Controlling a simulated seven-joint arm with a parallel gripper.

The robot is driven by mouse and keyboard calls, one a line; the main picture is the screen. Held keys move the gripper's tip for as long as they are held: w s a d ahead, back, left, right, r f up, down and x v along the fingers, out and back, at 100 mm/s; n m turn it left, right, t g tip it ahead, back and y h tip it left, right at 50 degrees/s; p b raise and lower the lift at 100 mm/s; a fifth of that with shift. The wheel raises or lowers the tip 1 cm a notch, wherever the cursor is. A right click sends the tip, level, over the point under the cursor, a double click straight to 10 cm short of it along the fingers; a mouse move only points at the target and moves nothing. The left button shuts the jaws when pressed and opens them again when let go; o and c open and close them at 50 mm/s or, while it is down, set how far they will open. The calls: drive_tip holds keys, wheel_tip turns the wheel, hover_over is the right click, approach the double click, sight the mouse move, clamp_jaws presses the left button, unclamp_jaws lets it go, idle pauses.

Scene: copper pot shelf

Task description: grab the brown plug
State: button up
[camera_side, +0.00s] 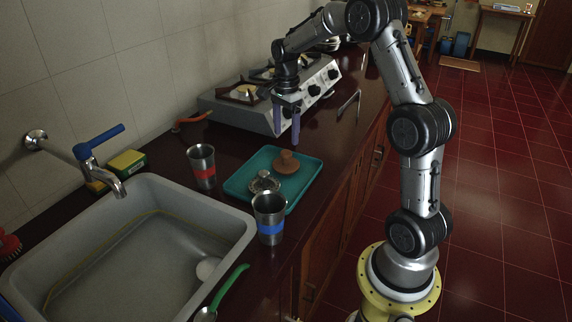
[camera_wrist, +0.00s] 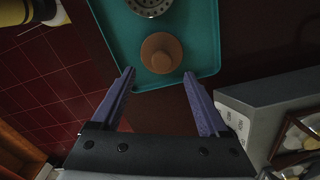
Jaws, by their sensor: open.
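The brown plug (camera_side: 287,162) sits on the teal tray (camera_side: 238,185), near its far end, with a round base and a knob on top. In the wrist view the brown plug (camera_wrist: 161,53) shows from above, ahead of the fingertips and roughly centred between them. The teal tray also shows there (camera_wrist: 198,25). My gripper (camera_side: 286,138) is open and empty, with purple fingers pointing down. It is above the counter near the tray's far end, apart from the plug. In the wrist view my gripper (camera_wrist: 158,76) has its fingers spread wide.
A metal strainer (camera_side: 264,183) lies on the tray by the plug. A blue-banded cup (camera_side: 269,218) stands at the tray's near end, a red-banded cup (camera_side: 202,166) to its left. The stove (camera_side: 322,92) is behind my gripper. The sink (camera_side: 237,232) is at front left.

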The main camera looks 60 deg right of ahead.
sight(285, 152)
drive_tip(key=shift+w+d+f, duration=0.1)
drive_tip(key=shift+f, duration=1.5)
drive_tip(key=shift+w+f, duration=0.1)
drive_tip(key=shift+f, duration=1.45)
clamp_jaws()
